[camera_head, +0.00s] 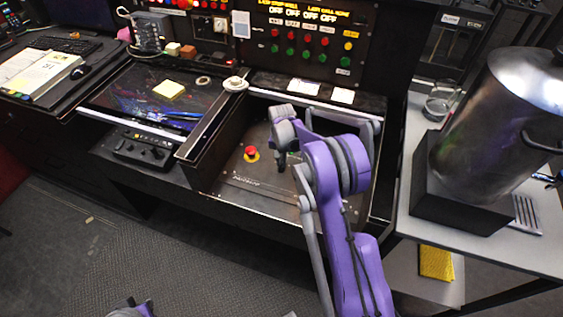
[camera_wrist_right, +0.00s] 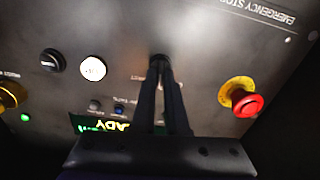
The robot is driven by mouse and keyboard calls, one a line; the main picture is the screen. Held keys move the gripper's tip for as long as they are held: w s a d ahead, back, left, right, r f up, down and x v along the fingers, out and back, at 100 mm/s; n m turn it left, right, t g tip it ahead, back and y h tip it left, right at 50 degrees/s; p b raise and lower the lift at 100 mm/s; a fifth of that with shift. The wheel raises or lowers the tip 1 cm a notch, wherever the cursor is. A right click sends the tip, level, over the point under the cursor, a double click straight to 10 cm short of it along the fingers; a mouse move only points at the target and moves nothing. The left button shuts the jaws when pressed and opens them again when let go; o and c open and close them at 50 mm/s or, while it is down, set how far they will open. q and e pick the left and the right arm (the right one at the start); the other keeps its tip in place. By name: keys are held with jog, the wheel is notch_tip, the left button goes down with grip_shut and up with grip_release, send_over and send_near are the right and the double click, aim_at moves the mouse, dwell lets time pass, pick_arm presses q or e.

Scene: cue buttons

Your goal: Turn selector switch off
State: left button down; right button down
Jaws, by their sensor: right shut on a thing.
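The control panel (camera_head: 240,178) is a dark, recessed metal plate. My right gripper (camera_head: 281,165) reaches down to it, to the right of the red emergency stop button. In the right wrist view, the two dark fingers (camera_wrist_right: 161,68) are closed together on a small black knob (camera_wrist_right: 160,58), which looks like the selector switch. The fingers and my arm hide most of it, so its angle and markings cannot be read. My left gripper is not seen; only a purple piece of my arm shows at the bottom edge of the head view.
The red emergency stop (camera_wrist_right: 247,103) on a yellow ring sits right of the fingers in the wrist view. A white button (camera_wrist_right: 93,68), another black knob (camera_wrist_right: 52,61) and a lit green display (camera_wrist_right: 88,125) are left. A large metal pot (camera_head: 495,125) stands at the right.

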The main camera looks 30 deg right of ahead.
jog(key=n+b, duration=0.2)
jog(key=n, duration=0.2)
jog(key=shift+a, duration=0.1)
jog(key=shift+w+a+n+b, duration=0.1)
jog(key=shift+n+b, duration=0.6)
jog(key=shift+n, duration=1.2)
jog(key=c, duration=0.9)
grip_release()
jog(key=shift+c, duration=0.2)
notch_tip(320, 180, up, 11)
